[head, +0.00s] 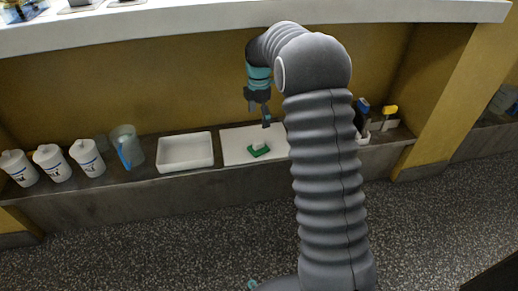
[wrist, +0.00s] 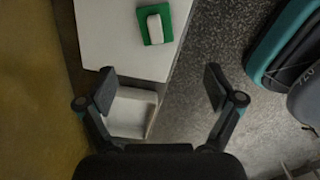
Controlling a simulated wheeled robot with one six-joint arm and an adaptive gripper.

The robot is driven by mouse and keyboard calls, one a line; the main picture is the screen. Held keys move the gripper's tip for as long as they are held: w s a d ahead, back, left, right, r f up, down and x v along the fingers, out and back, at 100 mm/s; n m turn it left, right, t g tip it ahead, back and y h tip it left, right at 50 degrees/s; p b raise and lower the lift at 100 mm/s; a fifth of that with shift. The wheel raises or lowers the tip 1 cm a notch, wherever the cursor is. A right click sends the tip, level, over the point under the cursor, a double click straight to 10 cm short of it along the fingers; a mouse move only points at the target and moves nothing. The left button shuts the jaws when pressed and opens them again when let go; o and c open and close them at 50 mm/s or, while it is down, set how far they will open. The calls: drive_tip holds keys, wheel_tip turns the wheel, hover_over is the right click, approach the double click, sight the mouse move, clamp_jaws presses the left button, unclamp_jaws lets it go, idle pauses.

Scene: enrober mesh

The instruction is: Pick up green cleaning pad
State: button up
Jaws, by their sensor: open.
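The green cleaning pad (head: 259,151) lies on a white board (head: 236,144) on the low shelf, with a white block-like part on top. In the wrist view the green pad (wrist: 168,37) is at the top, beyond the fingertips and left of the midline between them, near the edge of the white board (wrist: 110,35). My gripper (head: 262,121) hangs above the board, close to the pad in the head view. In the wrist view my gripper (wrist: 158,82) is open, with nothing between its fingers.
A white tray (head: 186,167) stands left of the board. A clear jug (head: 127,147) with a blue item and several white tubs (head: 87,157) stand further left. Bottles and a yellow-topped item (head: 389,112) are at right. A white counter (head: 200,24) overhangs above the shelf.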

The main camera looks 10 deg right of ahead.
sight(259, 142)
drive_tip(key=shift+n, duration=0.7)
drive_tip(key=f, duration=0.4)
drive_tip(key=f+b, duration=0.1)
drive_tip(key=f, duration=0.4)
drive_tip(key=f+b, duration=0.1)
drive_tip(key=f, duration=0.4)
drive_tip(key=shift+w, duration=0.4)
drive_tip(key=c, duration=1.3)
drive_tip(key=shift+r, duration=0.9)
drive_tip(key=shift+c, duration=0.2)
wheel_tip(259, 142, up, 3)
drive_tip(key=shift+f+p, duration=0.1)
drive_tip(key=shift+p, duration=0.25)
drive_tip(key=s+d+r, duration=0.1)
drive_tip(key=d+r, duration=0.2)
drive_tip(key=d, duration=0.2)
drive_tip(key=s+d+r+p, duration=0.1)
drive_tip(key=d+r, duration=0.2)
drive_tip(key=d, duration=0.3)
drive_tip(key=shift+s+d+r, duration=0.2)
drive_tip(key=shift+s+r, duration=0.05)
drive_tip(key=shift+r, duration=0.05)
